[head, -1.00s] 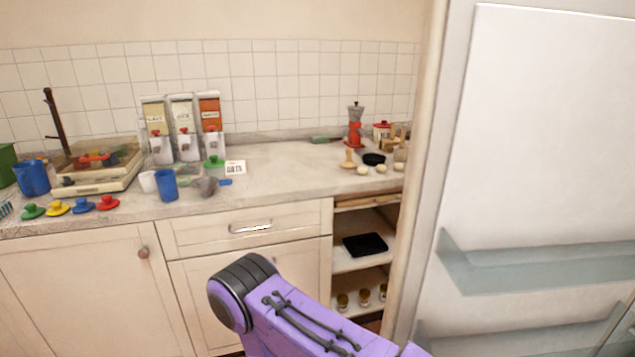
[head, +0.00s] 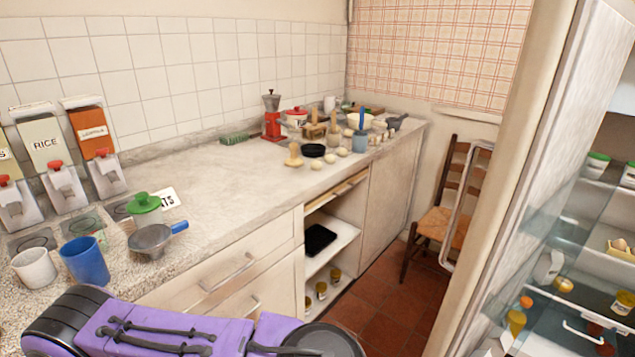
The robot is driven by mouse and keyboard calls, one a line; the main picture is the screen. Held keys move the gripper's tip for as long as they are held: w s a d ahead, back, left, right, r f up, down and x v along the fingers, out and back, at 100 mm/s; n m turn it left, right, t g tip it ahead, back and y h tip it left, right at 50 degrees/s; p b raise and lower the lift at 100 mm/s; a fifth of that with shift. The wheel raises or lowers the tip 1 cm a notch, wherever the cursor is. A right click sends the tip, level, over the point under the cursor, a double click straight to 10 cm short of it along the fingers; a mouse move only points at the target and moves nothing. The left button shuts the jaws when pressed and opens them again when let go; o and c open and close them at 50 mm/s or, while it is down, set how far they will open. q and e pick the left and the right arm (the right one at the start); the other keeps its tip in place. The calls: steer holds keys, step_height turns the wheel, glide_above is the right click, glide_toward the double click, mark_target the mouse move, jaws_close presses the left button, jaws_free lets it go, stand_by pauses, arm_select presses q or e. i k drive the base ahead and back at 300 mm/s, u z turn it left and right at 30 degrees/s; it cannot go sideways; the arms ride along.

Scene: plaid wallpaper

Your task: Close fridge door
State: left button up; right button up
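The fridge door (head: 538,155) stands open at the right of the head view, its white inner face turned partly towards me. Clear bins (head: 537,240) are fixed to that inner face. Beyond it, at the right edge, the fridge interior (head: 612,205) shows shelves with food, including green-lidded jars and eggs. Part of one of my purple arms crosses the bottom left, over the counter's front. Neither gripper is in view, so I cannot see whether either is open or shut.
A counter (head: 245,185) with drawers runs along the left, crowded with dispensers, cups, a red moka pot (head: 272,118) and bowls. A wooden chair (head: 440,215) stands behind the door near the plaid wall. Tiled floor (head: 385,305) is clear between counter and door.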

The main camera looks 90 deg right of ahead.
mark_target(574, 54)
steer(key=z, duration=2.3)
